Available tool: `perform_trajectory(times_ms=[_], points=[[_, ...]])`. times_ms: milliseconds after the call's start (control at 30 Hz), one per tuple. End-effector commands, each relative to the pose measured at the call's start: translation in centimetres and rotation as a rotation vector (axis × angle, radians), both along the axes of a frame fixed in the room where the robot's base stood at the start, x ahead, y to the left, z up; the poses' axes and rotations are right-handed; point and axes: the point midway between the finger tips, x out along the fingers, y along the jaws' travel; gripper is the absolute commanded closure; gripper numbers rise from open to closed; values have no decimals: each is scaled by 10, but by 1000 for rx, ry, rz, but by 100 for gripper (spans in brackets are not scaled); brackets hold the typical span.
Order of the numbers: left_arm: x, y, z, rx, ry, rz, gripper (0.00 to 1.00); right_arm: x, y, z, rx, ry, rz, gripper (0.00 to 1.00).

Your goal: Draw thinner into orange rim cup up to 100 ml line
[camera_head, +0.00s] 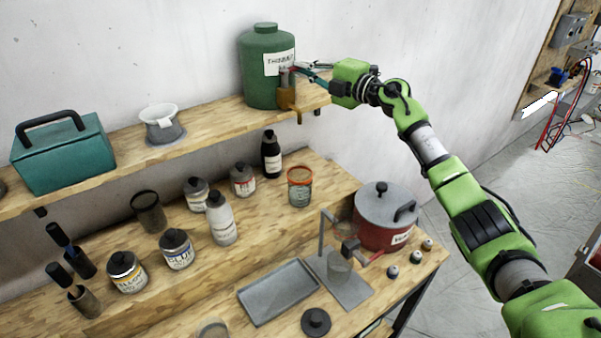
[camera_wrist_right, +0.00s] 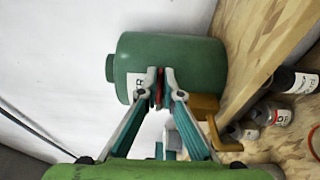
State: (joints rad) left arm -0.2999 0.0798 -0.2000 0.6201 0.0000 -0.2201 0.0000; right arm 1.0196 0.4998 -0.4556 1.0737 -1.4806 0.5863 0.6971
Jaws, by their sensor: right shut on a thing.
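The green thinner container (camera_head: 267,68) stands on the upper shelf, its white label partly readable. It also shows in the wrist view (camera_wrist_right: 200,65). My right gripper (camera_head: 293,70) is at the container's front, beside the label. In the wrist view its fingertips (camera_wrist_right: 159,86) are shut on a small red part at the tap; the fingers hide most of it. The orange rim cup (camera_head: 299,187) stands upright on the bench below, apart from the gripper. Its marks are too small to read, and I cannot tell its contents. My left gripper is not in view.
A red pot (camera_head: 383,232), a stand with a clear cup (camera_head: 340,265), a grey tray (camera_head: 278,292) and several bottles and jars crowd the bench. A teal box (camera_head: 62,155) stands at the shelf's left.

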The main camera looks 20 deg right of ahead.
Motion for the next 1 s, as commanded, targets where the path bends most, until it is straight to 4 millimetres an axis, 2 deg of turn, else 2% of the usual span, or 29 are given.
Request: perform_trajectory(times_ms=[33, 500, 1000], points=[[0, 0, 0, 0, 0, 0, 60, 0, 3, 4, 4, -6, 4, 100], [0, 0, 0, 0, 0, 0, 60, -7, 2, 2, -3, -3, -106, 100], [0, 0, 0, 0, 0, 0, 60, -8, 3, 0, 0, 1, -128, 100]])
